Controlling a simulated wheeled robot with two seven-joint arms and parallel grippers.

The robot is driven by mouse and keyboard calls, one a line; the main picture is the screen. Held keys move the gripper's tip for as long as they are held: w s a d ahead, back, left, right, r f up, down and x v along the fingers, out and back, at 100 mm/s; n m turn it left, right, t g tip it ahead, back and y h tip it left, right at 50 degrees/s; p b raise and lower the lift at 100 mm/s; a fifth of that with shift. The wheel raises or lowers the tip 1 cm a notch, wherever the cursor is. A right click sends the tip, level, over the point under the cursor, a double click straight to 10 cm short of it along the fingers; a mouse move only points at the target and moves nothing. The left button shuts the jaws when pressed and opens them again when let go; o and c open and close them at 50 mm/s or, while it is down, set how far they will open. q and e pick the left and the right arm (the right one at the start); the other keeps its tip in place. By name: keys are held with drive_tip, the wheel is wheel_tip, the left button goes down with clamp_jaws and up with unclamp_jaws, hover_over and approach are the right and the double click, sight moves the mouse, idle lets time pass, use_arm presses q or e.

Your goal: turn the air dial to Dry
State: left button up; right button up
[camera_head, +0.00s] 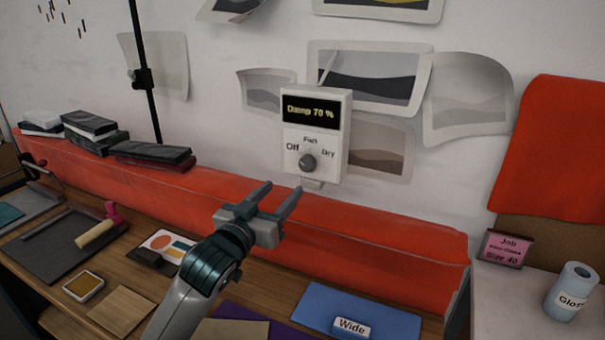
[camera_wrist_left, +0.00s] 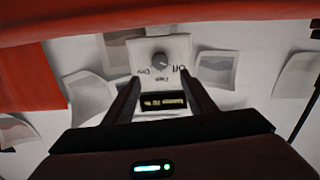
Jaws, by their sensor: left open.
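The air dial is a dark round knob (camera_head: 307,162) on a white wall box (camera_head: 341,138). Off is printed on its left, Fan above and Dry on its right. The box's display (camera_head: 311,111) reads "Damp 70 %". I cannot tell surely which label the knob's mark faces. My left gripper (camera_head: 280,194) is open and empty, below and left of the knob, apart from it. In the left wrist view the box appears upside down, with the knob (camera_wrist_left: 161,59) beyond and between the open fingertips (camera_wrist_left: 158,82). My right gripper is not in view.
A red padded ledge (camera_head: 390,255) runs along the wall below the box. Paper prints (camera_head: 468,100) hang around the box. A wooden bench holds a blue pad (camera_head: 320,300) and a roller (camera_head: 97,235). Black boxes (camera_head: 90,125) lie on the ledge at left.

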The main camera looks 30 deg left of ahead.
use_arm(q)
drive_tip(key=p, duration=0.1)
approach(305, 165)
drive_tip(key=shift+w+a, duration=0.1)
drive_tip(key=shift+w, duration=1.05)
drive_tip(key=w+p, duration=0.1)
drive_tip(key=w, duration=0.4)
drive_tip(key=shift+a, duration=0.15)
drive_tip(key=shift+w+p, duration=0.3)
drive_tip(key=shift+w, duration=0.25)
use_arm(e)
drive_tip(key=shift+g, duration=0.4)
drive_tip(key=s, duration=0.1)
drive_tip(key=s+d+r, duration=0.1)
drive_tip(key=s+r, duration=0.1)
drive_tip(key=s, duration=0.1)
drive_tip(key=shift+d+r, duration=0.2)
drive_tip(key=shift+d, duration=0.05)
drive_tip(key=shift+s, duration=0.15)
use_arm(q)
drive_tip(key=c, duration=1)
